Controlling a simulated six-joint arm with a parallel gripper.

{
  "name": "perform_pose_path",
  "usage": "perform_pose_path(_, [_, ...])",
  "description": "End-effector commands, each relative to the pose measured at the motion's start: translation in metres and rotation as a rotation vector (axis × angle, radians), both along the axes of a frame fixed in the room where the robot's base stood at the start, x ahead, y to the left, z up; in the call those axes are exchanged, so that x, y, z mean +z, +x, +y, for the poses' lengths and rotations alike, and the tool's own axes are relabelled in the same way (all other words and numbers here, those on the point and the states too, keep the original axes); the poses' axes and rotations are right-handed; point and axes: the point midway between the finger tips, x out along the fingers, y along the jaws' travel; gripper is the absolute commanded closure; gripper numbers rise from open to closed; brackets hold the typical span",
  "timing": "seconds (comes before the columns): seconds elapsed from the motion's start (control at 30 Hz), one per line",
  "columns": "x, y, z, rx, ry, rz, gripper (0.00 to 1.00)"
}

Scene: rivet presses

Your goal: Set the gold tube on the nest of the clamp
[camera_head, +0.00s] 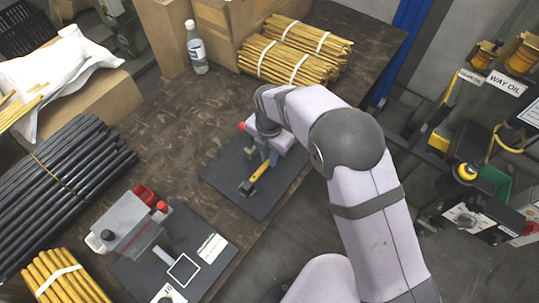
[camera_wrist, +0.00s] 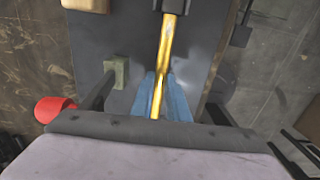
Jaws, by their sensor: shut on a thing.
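The gold tube (camera_head: 260,171) is held over the dark base plate (camera_head: 225,175). The clamp's red knob (camera_wrist: 54,108) and greenish pad (camera_wrist: 117,72) are left of the fingers.
A second station with a grey box (camera_head: 125,222) stands at the lower left. Bundled gold tubes (camera_head: 290,55) lie at the back, a bottle (camera_head: 196,48) beside them. Black rods (camera_head: 65,165) lie at left. Bare table (camera_head: 165,150) shows between the stations.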

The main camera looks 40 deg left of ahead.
Motion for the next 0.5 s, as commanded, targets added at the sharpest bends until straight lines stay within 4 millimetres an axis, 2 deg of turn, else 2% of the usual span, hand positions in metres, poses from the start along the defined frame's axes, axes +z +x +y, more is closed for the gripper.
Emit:
perform_pose_path(0.17, [-0.0039,0.0001,0.0002,0.0,0.0,0.0,1.0])
perform_pose_path(0.2, [-0.0029,0.0001,0.0001,0.0,0.0,0.0,0.76])
perform_pose_path(0.23, [-0.0028,0.0001,0.0001,0.0,0.0,0.0,0.69])
perform_pose_path(0.5, [-0.0027,0.0,0.0,0.0,0.0,0.0,0.67])
